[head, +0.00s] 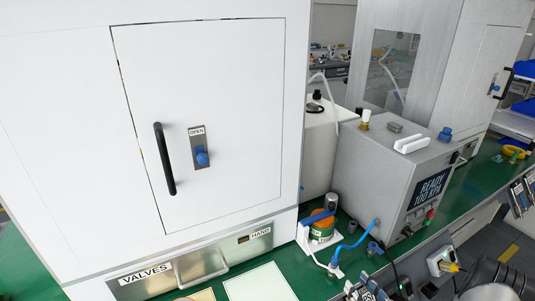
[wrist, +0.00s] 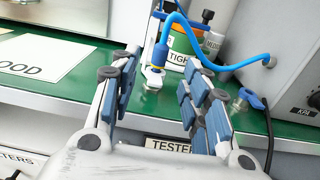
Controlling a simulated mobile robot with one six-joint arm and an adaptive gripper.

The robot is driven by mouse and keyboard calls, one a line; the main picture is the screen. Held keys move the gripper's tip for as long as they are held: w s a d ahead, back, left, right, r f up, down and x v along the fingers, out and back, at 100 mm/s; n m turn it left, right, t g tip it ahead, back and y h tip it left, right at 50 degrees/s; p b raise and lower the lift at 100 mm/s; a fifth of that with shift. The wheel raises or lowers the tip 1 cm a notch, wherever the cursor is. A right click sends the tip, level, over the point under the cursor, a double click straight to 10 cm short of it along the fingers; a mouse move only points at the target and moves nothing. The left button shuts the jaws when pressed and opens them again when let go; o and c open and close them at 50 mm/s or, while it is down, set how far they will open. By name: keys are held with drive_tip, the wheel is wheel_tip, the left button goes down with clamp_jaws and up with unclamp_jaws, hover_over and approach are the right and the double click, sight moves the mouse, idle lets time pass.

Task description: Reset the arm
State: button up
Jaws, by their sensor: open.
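My gripper (wrist: 160,88) shows in the wrist view with its two padded fingers spread wide apart. Nothing is between the fingers. It is in front of the edge of the green bench (wrist: 65,102), and a blue hose (wrist: 183,22) with a blue end fitting shows beyond the fingertips.
In the head view a large white cabinet (head: 70,120) with a black handle (head: 164,158) fills the left. A grey box (head: 385,170) with a "READY 100 KPA" display (head: 430,188) stands right of centre. An orange-and-green jar (head: 322,229) stands between them.

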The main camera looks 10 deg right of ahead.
drive_tip(key=w+a+r+n+g+y, duration=0.2)
drive_tip(key=a+r+n+g+y, duration=0.4)
drive_tip(key=a+r+n, duration=0.5)
drive_tip(key=s+a+r+n+g, duration=0.7)
drive_tip(key=s+a+r+g, duration=0.1)
drive_tip(key=a+r, duration=0.3)
drive_tip(key=s+a+r+n+g+h, duration=0.3)
drive_tip(key=s+r+n+h, duration=0.3)
drive_tip(key=s, duration=0.4)
drive_tip(key=s+d+r+n+t+h, duration=0.4)
drive_tip(key=s+n+t+h, duration=0.1)
drive_tip(key=s+n+h, duration=0.1)
drive_tip(key=shift+s+d+r+n, duration=0.3)
drive_tip(key=shift+n, duration=0.6)
